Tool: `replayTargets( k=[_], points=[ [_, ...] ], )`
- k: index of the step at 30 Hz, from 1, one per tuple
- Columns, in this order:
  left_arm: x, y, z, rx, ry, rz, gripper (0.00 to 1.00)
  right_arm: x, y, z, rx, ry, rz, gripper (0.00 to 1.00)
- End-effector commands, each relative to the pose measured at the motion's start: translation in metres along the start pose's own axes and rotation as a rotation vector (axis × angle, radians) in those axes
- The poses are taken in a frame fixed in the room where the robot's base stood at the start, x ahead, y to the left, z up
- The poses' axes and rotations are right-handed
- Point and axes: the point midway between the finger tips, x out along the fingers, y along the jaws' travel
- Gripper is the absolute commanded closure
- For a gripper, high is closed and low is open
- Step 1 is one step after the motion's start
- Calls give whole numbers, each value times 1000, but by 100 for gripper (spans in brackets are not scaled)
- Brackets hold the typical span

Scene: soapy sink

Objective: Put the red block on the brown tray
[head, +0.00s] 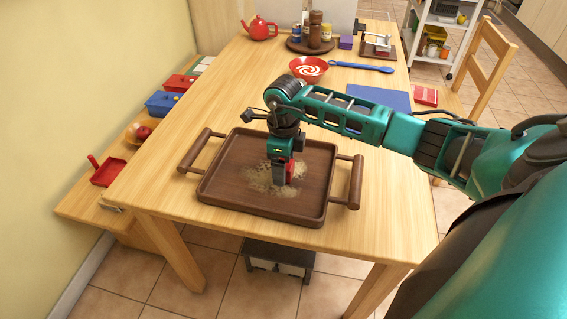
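The brown tray (230,191) lies on the wooden table near its front edge, with a handle at each side. A light brown, crumb-like patch covers its middle. My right gripper (284,179) points down over that patch, low at the tray floor. The red block (290,170) shows at the fingers, partly hidden behind the near finger. I cannot tell whether the fingers press on it or whether it touches the tray. My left gripper is not in view.
Behind the tray are a red bowl (308,69), a blue spoon (362,67) and a blue mat (378,97). A red teapot (260,28) and a round jar stand (311,46) are farther back. A lower left shelf holds a red scoop (107,172) and several containers. The table's front left is clear.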

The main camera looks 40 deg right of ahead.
Motion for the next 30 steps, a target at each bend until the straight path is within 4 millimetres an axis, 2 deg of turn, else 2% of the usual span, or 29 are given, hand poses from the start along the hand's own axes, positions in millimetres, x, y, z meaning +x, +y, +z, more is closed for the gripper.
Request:
replayTargets(
  k=[9,15,21,30],
  points=[
    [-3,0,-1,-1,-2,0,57,-67,-2,1,-1,-6,-6,23],
    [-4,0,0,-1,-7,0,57,-102,-1,1,0,-4,-4,23],
    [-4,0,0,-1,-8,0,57,-117,0,0,0,-2,-2,23],
    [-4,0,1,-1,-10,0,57,-118,0,0,0,-1,-1,23]
  ],
)
